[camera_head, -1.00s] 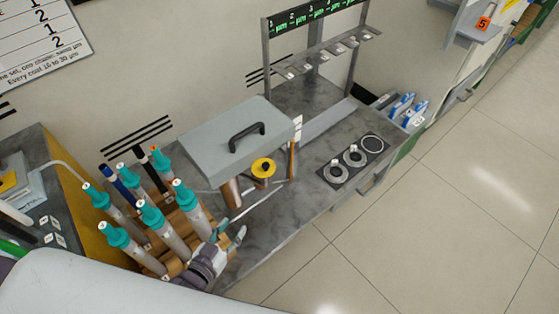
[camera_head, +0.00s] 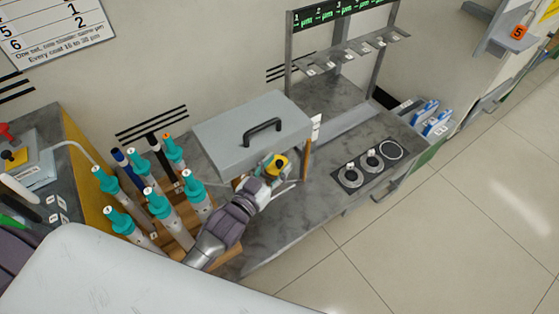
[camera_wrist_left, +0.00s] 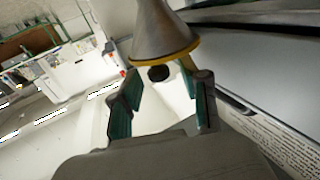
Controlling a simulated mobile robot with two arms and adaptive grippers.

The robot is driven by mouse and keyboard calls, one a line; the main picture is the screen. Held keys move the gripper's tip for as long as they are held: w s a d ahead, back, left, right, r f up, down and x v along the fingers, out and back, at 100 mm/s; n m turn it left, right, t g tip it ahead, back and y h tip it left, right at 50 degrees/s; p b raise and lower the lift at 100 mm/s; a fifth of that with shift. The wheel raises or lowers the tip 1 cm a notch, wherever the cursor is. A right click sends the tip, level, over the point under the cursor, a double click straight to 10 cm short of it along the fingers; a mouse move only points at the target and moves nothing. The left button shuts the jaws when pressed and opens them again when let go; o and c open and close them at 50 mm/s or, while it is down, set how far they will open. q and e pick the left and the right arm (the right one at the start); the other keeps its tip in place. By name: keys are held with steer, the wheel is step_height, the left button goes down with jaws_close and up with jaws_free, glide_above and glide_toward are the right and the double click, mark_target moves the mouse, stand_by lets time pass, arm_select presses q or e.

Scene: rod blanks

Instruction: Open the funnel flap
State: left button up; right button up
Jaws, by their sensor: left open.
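The funnel (camera_head: 280,162) stands at the front of the grey box, its yellow rim partly hidden by my left gripper in the head view. In the left wrist view the funnel (camera_wrist_left: 165,30) is a grey metal cone with a yellow rim. A small dark knob (camera_wrist_left: 158,73) shows by that rim; I cannot tell whether it belongs to the flap. My left gripper (camera_head: 274,172) is open at the funnel. In the left wrist view its green-padded fingers (camera_wrist_left: 160,88) stand apart on either side of the knob, without visible grip. My right gripper is out of view.
The grey box with a black handle (camera_head: 262,130) sits just behind the funnel. Several teal-capped tubes (camera_head: 157,203) stand left of my arm. Round dishes (camera_head: 371,162) lie right on the bench (camera_head: 305,215), with clear bench between.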

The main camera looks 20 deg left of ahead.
arm_select(q)
steer(key=shift+x, duration=0.8)
jaws_close()
